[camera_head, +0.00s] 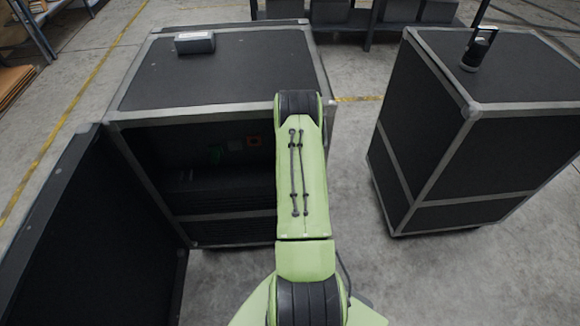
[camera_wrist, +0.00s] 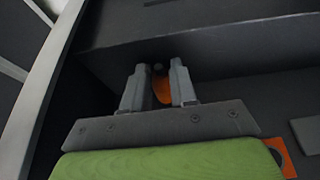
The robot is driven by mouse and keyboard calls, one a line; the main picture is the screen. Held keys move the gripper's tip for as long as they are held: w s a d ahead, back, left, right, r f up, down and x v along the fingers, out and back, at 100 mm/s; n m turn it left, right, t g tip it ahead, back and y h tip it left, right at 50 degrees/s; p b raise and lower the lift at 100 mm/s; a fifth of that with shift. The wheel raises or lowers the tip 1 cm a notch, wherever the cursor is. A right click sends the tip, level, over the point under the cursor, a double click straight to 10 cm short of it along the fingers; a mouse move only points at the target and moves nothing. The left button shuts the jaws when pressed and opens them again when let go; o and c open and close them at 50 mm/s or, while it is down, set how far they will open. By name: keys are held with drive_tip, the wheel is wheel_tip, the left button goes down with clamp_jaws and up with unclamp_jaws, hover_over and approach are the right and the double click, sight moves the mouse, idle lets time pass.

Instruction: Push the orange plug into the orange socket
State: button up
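The orange plug appears to be the small orange piece (camera_wrist: 162,91) between my fingers in the wrist view, with a dark round end above it. My gripper (camera_wrist: 159,72) has its two grey fingers apart on either side of this piece. Whether both fingers press on it is too dark to tell. An orange square (camera_wrist: 281,157), perhaps the orange socket's plate, shows at the lower right of the wrist view, partly covered by my green wrist. There my arm hides my gripper.
The black case (camera_head: 225,75) has its door (camera_head: 90,235) open at left, and a small box (camera_head: 195,42) lies on top. Another case (camera_head: 440,125) stands at right, with clear floor between.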

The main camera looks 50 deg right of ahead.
clamp_jaws()
wheel_tip(320, 180, up, 7)
drive_tip(key=shift+s+a+p, duration=0.1)
drive_tip(key=shift+p, duration=1.05)
drive_tip(key=s+a+p, duration=0.2)
drive_tip(key=s+a, duration=1.1)
drive_tip(key=a, duration=0.1)
drive_tip(key=shift+a, duration=0.4)
